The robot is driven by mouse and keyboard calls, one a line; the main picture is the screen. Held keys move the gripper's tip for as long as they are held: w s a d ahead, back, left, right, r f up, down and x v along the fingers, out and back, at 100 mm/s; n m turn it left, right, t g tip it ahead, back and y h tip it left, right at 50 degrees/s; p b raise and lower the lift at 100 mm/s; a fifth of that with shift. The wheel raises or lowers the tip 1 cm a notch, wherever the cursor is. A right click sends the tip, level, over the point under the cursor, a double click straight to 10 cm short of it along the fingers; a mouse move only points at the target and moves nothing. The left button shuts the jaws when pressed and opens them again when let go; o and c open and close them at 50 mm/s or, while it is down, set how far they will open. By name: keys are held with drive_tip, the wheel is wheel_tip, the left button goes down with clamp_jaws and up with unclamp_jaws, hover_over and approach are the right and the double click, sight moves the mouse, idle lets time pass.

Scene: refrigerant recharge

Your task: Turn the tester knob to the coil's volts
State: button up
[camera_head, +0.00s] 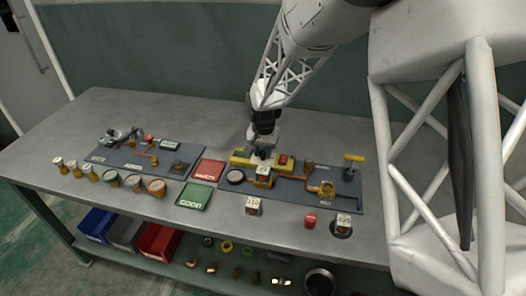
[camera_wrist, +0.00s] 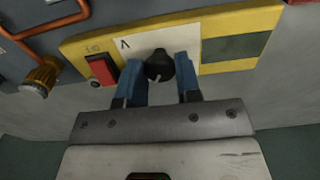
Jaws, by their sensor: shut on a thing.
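The yellow tester (camera_head: 240,160) lies at the back of the right grey mat; it fills the top of the wrist view (camera_wrist: 240,20). Its black knob (camera_wrist: 159,66) sits on a white label panel, with a pale pointer mark toward the lower left. My gripper (camera_wrist: 160,78) has its blue fingers on both sides of the knob and is shut on it. In the head view my gripper (camera_head: 263,152) hides the knob. A red rocker switch (camera_wrist: 102,69) and a dark blank-looking display (camera_wrist: 235,46) flank the knob. Two coil-like blocks with numbers (camera_head: 253,205) (camera_head: 342,225) stand at the front edge.
Copper pipe and brass fittings (camera_head: 327,189) lie on the right mat (camera_head: 345,203). A red tray (camera_head: 208,169) and green tray (camera_head: 195,195) lie left of it. Several gauges and small canisters (camera_head: 110,178) line the left front. A yellow-handled tool (camera_head: 354,158) stands back right.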

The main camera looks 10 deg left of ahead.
sight(263, 153)
drive_tip(key=n, duration=0.4)
drive_tip(key=shift+n, duration=0.4)
drive_tip(key=n, duration=0.5)
drive_tip(key=o, duration=0.9)
drive_tip(key=shift+r, duration=0.15)
drive_tip(key=shift+r, duration=3.75)
